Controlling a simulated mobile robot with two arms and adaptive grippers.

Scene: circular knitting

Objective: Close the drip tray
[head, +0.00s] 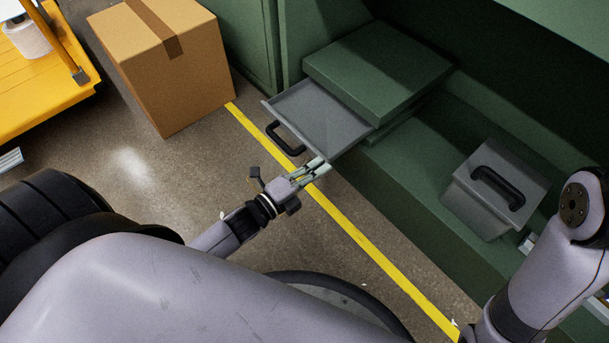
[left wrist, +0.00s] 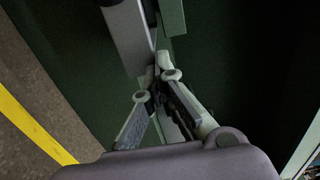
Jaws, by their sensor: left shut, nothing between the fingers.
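The drip tray (head: 318,112) is a shallow grey tray with a black handle (head: 285,138) on its front. It sticks out from under a green block (head: 378,70) of the machine, so it stands open. My left gripper (head: 318,168) is shut and empty, with its fingertips at the tray's front right corner, to the right of the handle. In the left wrist view the closed fingertips (left wrist: 160,76) are close to a grey edge of the tray (left wrist: 128,38); I cannot tell whether they touch. My right gripper is out of view; only part of that arm shows.
A grey box with a black handle (head: 492,190) sits on the green machine base at right. A cardboard box (head: 170,75) stands on the floor left of the tray. A yellow cart (head: 45,70) is at far left. A yellow line (head: 345,222) crosses the open floor.

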